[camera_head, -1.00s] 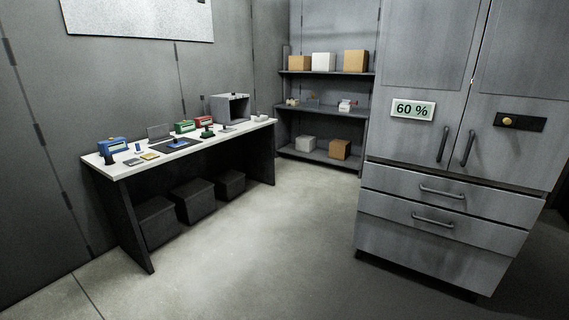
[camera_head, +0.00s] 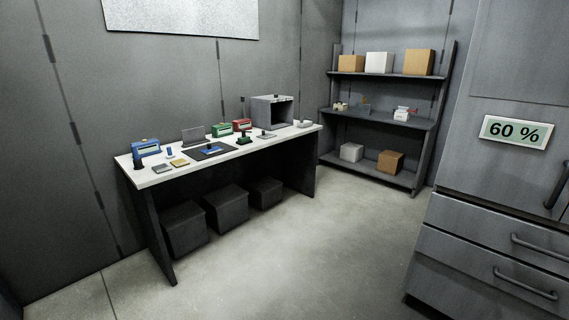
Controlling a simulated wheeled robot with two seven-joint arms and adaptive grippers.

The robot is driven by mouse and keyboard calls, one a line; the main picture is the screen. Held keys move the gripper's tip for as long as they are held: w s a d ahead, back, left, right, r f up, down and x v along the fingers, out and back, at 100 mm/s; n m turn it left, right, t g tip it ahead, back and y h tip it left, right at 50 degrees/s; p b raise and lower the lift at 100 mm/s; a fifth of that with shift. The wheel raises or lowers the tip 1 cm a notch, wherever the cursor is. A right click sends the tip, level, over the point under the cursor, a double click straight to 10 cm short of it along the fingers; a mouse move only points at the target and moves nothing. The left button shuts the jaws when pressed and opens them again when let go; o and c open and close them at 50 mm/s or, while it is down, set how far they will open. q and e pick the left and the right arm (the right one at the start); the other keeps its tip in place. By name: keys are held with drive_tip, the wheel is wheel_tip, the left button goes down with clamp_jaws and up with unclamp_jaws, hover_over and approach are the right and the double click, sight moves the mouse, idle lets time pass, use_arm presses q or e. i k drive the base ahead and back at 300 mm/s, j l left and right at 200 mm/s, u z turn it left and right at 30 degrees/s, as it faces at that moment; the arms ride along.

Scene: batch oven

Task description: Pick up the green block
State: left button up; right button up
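Two green things stand on the white-topped table (camera_head: 185,181), both small and far off. One is a green box-like piece (camera_head: 221,131) with a pale front, towards the back of the table. The other is a darker green piece (camera_head: 244,140) nearer the table's front edge. I cannot tell from here which is the green block. Neither of my grippers is in view.
A blue box (camera_head: 146,148), a red box (camera_head: 242,125), a dark mat (camera_head: 209,152) and a grey open-fronted oven (camera_head: 272,111) are on the table. Dark bins (camera_head: 226,208) stand beneath it. Shelves (camera_head: 383,120) stand behind; a grey cabinet (camera_head: 480,240) is at right. The floor between is clear.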

sight(244, 138)
drive_tip(key=i+u, duration=0.15)
drive_tip(key=i, duration=0.55)
drive_tip(key=i+u, duration=0.2)
drive_tip(key=i, duration=0.5)
drive_tip(key=i+l+u, duration=0.15)
drive_tip(key=i, duration=0.55)
drive_tip(key=i+l+u, duration=0.15)
drive_tip(key=i+u, duration=0.2)
drive_tip(key=i, duration=0.15)
drive_tip(key=i+l+u, duration=0.75)
drive_tip(key=i, duration=0.1)
